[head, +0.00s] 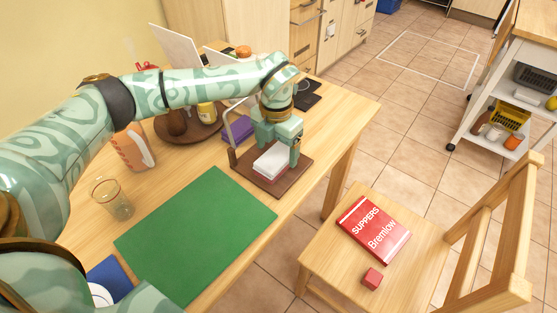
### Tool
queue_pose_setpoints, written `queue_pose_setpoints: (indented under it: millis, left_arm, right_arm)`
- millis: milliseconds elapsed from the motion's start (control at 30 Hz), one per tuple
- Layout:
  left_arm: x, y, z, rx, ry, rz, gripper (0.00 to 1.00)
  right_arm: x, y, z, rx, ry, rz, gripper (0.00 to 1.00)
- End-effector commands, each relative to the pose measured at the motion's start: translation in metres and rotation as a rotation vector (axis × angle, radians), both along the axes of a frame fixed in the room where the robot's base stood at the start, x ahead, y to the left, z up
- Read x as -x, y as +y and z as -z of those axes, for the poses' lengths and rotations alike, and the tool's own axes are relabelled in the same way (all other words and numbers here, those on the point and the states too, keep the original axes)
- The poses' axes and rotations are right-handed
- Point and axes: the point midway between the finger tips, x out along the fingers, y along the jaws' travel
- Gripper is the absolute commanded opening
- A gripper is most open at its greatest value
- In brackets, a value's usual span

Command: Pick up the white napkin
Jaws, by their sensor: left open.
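The white napkin (271,161) lies on top of a stack in a brown wooden holder (291,186) on the table. A red layer shows under the white one. My left gripper (277,150) points down at the far side of the stack, with its fingers close to the napkin. It is open. One finger is in front of the stack's right end; whether it touches the napkin I cannot tell. My right gripper is not in view.
A green mat (196,237) lies in front, with a glass (113,199) to its left. A round brown tray (188,129) with jars stands behind. A chair (338,254) holding a red book (373,230) and a red cube (372,278) is at the right.

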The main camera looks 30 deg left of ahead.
Motion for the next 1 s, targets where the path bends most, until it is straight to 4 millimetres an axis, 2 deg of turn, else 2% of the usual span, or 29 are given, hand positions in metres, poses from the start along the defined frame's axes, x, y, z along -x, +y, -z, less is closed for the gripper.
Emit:
queue_pose_setpoints:
  millis: [33, 67, 267, 300, 467, 800, 1000]
  left_arm:
    - [0.000, 0.000, 0.013, 0.000, 0.005, 0.001, 0.80]
    - [0.000, 0.000, 0.015, 0.000, 0.004, 0.001, 0.80]
    - [0.000, 0.000, 0.013, 0.000, -0.001, 0.001, 0.80]
    - [0.000, 0.000, 0.013, 0.000, -0.001, 0.000, 0.77]
    - [0.000, 0.000, 0.013, 0.000, 0.000, 0.000, 0.33]
    - [0.000, 0.000, 0.011, 0.000, -0.001, 0.000, 0.32]
    - [0.000, 0.000, -0.013, 0.000, -0.005, -0.001, 0.32]
  right_arm:
    - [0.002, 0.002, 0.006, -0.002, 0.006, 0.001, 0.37]
    - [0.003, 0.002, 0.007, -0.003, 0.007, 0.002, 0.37]
    - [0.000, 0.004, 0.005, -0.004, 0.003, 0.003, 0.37]
    - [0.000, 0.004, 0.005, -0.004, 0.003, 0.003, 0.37]
    - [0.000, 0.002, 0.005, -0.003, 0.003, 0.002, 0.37]
    - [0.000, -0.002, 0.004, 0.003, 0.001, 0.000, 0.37]
    - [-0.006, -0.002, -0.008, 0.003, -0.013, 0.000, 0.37]
